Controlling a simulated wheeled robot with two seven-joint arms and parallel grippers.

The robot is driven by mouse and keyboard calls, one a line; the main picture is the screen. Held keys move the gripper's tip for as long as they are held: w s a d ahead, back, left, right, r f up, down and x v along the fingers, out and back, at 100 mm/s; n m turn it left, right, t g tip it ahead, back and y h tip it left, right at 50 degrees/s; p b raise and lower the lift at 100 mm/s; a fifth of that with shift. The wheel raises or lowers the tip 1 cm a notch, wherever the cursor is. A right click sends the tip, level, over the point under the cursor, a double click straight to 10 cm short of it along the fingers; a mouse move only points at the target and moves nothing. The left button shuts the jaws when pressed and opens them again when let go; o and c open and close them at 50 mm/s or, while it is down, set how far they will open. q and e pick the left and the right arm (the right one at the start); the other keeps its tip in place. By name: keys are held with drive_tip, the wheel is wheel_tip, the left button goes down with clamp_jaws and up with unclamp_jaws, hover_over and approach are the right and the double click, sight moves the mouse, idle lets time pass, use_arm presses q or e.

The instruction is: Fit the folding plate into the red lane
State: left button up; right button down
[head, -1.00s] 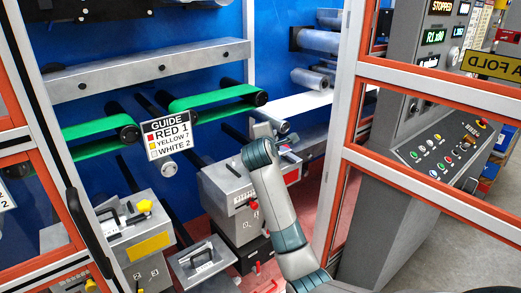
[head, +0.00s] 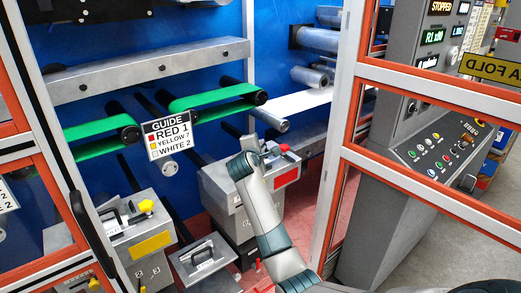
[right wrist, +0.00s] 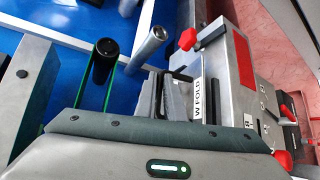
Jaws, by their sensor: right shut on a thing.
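The folding plate (right wrist: 181,98) is a grey plate with a white label ending in "W FOLD". In the right wrist view it lies between the dark fingers of my right gripper (right wrist: 160,92), which is shut on it. The plate is close to the top of the red lane (right wrist: 216,70), a grey metal housing with a red panel, but I cannot tell if it touches or is seated. My left gripper is not in view.
Red knobs (right wrist: 187,39) stand on the lane housing. A yellow-marked lane (head: 150,246) and another handled plate (head: 203,262) are to the left. A hanging guide sign (head: 170,138), green belts (head: 210,97) and rollers are above. An orange-and-white frame post (head: 336,140) bounds the right.

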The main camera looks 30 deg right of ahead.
drive_tip(key=shift+s+f, duration=0.1)
drive_tip(key=shift+f, duration=0.65)
drive_tip(key=c, duration=1.8)
unclamp_jaws()
drive_tip(key=shift+f, duration=0.2)
drive_tip(key=shift+c, duration=0.2)
drive_tip(key=shift+r, duration=0.1)
drive_tip(key=shift+a, duration=0.15)
drive_tip(key=b+v, duration=0.2)
drive_tip(key=v, duration=0.9)
drive_tip(key=shift+s+a, duration=0.25)
drive_tip(key=shift+r, duration=0.1)
